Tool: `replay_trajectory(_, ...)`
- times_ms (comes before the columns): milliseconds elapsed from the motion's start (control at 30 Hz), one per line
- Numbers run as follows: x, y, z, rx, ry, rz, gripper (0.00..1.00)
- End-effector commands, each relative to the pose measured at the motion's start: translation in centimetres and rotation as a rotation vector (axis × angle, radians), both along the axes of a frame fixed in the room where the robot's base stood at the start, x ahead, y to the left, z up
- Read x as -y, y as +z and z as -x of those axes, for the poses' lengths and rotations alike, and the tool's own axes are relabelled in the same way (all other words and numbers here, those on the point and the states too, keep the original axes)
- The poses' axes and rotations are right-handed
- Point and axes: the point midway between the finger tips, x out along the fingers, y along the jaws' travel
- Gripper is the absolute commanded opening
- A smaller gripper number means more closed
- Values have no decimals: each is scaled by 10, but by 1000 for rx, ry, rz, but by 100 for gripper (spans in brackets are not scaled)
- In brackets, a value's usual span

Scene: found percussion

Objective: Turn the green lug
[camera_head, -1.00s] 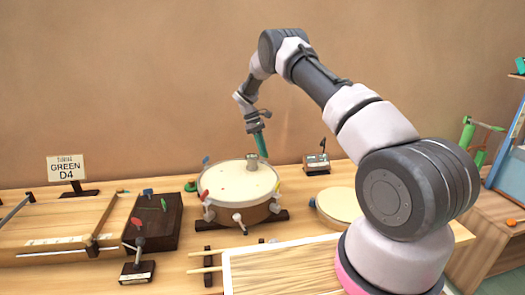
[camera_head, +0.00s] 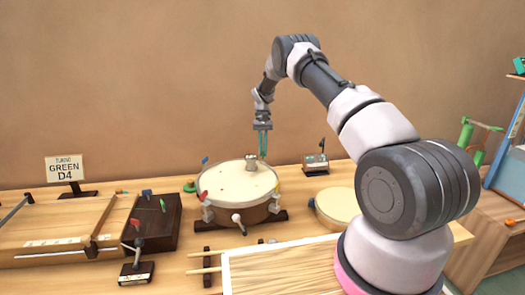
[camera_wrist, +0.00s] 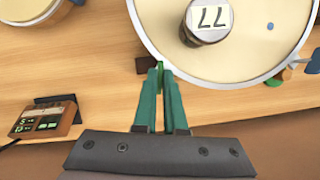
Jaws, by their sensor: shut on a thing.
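The drum (camera_head: 238,190) stands on the bench with a pale round head and several coloured lugs around its rim. The sign (camera_head: 66,168) reads "TUNING GREEN D4". My gripper (camera_head: 262,157) is at the drum's far side, pointing down. In the wrist view my teal fingers (camera_wrist: 160,92) are nearly together at the drum rim (camera_wrist: 180,72). They are shut on the green lug (camera_wrist: 160,68), of which only a thin edge shows between the fingertips. In the head view the green lug is hidden behind the drum.
A metal cylinder weight (camera_head: 251,161) stands on the drumhead close to my gripper; it also shows in the wrist view (camera_wrist: 207,20). A small meter with a green display (camera_head: 316,163) sits to the right. A second, pale round drum (camera_head: 338,204) stands nearer.

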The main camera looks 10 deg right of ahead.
Motion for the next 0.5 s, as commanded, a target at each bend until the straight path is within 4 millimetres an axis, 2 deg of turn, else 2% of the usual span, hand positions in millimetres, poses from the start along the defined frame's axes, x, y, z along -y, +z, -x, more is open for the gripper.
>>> replay_trajectory(500, 3, 0, 2, 0, -483, 0, 0)
